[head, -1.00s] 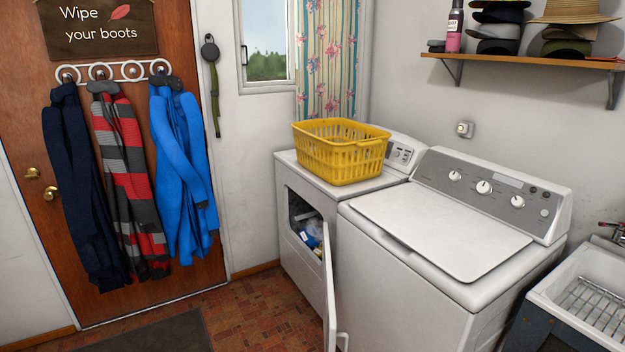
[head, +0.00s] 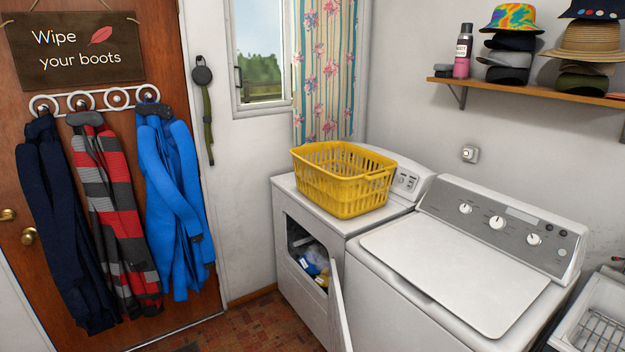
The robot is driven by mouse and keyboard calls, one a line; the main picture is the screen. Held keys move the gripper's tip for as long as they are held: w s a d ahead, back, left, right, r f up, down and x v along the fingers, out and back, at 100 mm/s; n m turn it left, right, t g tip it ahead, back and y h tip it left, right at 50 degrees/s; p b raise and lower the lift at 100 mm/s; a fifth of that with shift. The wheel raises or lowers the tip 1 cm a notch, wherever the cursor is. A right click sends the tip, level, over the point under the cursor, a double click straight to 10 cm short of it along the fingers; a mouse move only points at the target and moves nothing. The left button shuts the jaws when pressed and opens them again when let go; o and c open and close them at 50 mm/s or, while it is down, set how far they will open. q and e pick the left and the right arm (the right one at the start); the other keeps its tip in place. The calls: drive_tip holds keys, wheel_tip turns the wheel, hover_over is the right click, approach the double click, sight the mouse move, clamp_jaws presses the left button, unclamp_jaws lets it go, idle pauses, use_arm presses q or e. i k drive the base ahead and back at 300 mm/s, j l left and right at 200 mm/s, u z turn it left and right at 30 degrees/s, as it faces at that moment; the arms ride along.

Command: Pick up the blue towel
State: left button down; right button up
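Inside the open dryer (head: 300,222), a small patch of blue cloth (head: 318,256) shows among white and yellowish items. It may be the blue towel, but the dryer's front wall and open door (head: 339,308) hide most of it. A bright blue garment (head: 178,200) with sleeves hangs on the wooden door at the left; it looks like a jacket, not a towel. Neither of my grippers is in view.
A yellow laundry basket (head: 343,190) stands on the dryer. The washer (head: 455,265) with its lid shut stands to the right. A sink (head: 597,310) is at the right edge. Brick-patterned floor (head: 262,325) shows in front of the dryer.

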sight(307, 260)
drive_tip(key=i+j+z, duration=0.15)
drive_tip(key=i+j, duration=0.4)
drive_tip(key=i+j+z, duration=0.1)
drive_tip(key=i+j, duration=0.4)
drive_tip(key=j, duration=0.25)
drive_tip(key=i+j+z, duration=0.15)
drive_tip(key=i+j, duration=0.45)
drive_tip(key=i+j+z, duration=0.2)
drive_tip(key=i+j, duration=0.45)
drive_tip(key=i+j+z, duration=0.15)
drive_tip(key=i+j, duration=0.5)
drive_tip(key=j, duration=0.15)
